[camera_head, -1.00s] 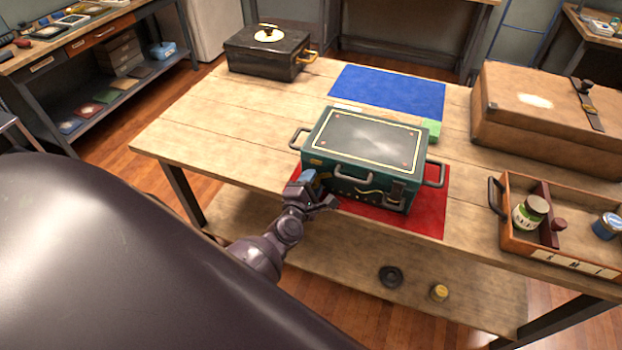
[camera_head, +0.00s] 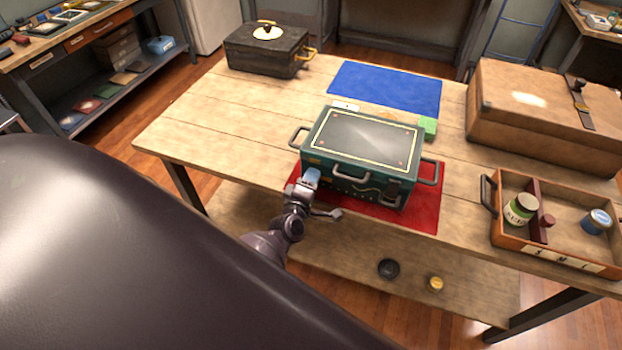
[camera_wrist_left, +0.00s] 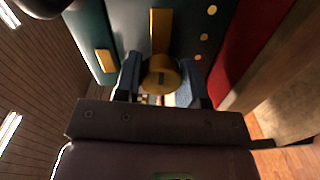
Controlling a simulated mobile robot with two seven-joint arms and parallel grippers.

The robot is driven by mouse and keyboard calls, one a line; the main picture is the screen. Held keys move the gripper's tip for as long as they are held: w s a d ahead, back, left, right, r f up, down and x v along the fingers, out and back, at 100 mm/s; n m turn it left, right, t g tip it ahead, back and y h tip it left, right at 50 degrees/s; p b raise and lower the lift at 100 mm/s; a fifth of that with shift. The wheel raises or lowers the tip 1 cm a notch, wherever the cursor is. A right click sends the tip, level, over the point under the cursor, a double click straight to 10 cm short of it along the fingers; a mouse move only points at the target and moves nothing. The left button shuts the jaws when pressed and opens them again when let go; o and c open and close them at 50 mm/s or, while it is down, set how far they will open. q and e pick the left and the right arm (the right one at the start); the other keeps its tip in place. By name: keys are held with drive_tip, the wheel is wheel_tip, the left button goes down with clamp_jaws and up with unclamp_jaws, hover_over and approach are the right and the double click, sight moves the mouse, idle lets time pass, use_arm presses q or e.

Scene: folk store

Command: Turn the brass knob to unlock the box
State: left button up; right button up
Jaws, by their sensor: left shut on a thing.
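The green box (camera_head: 370,145) with a dark lid and yellow trim stands shut on the red mat (camera_head: 425,205). My left gripper (camera_head: 312,179) is at the left end of the box's front face. In the left wrist view the brass knob (camera_wrist_left: 160,74), round with a dark slot, sits between the two blue fingers, and the left gripper (camera_wrist_left: 160,82) is shut on it. A brass strip (camera_wrist_left: 161,28) shows on the box front just beyond the knob. In the head view the gripper hides the knob. My right gripper is not in view.
A black box (camera_head: 265,52) stands at the back left and a brown case (camera_head: 535,115) at the back right. An orange tray (camera_head: 555,262) with jars is at the right. A blue mat (camera_head: 385,87) and a green block (camera_head: 428,127) lie behind the box.

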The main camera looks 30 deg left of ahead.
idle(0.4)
use_arm(q)
drive_tip(key=o, duration=0.9)
drive_tip(key=v, duration=1)
drive_tip(key=shift+s+b, duration=0.35)
drive_tip(key=shift+s, duration=0.05)
drive_tip(key=shift+d, duration=0.1)
